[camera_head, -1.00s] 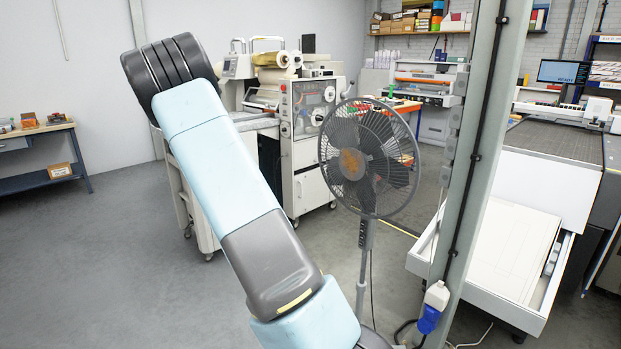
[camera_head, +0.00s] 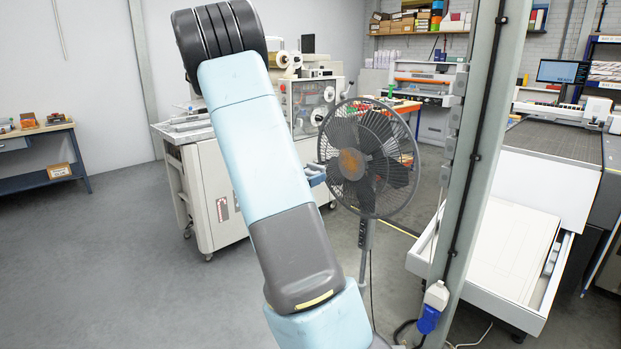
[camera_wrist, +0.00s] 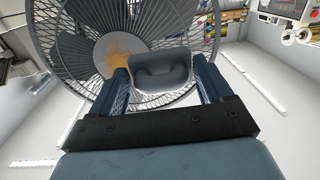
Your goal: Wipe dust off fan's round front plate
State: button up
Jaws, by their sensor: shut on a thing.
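The pedestal fan (camera_head: 395,205) stands right of my arm in the head view. Its round front plate (camera_head: 352,164) has an orange-brown dust patch, and the plate also shows in the wrist view (camera_wrist: 118,50) behind the cage wires. My gripper (camera_wrist: 163,76) is shut on a grey rounded block (camera_wrist: 162,82), whose exact kind I cannot tell. In the wrist view the block is just right of and below the plate. In the head view my gripper (camera_head: 316,173) is at the cage's left edge, partly hidden by my arm. I cannot tell whether the block touches the cage.
A steel post (camera_head: 478,170) with a blue plug stands right of the fan. An open white drawer (camera_head: 500,255) is beyond it. A white machine (camera_head: 215,190) stands behind my arm. The floor (camera_head: 110,270) at left is clear.

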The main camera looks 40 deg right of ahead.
jog(key=shift+s+d+r+m+g, duration=0.15)
jog(key=shift+s+g, duration=0.15)
jog(key=shift+s, duration=0.2)
jog(key=shift+s+d+r+m+g, duration=0.15)
jog(key=shift+s+g, duration=0.15)
jog(key=shift+s, duration=0.15)
jog(key=shift+w+d, duration=0.15)
jog(key=shift+d, duration=1.3)
jog(key=shift+w+d, duration=0.15)
jog(key=shift+d, duration=1.3)
jog(key=shift+d, duration=1)
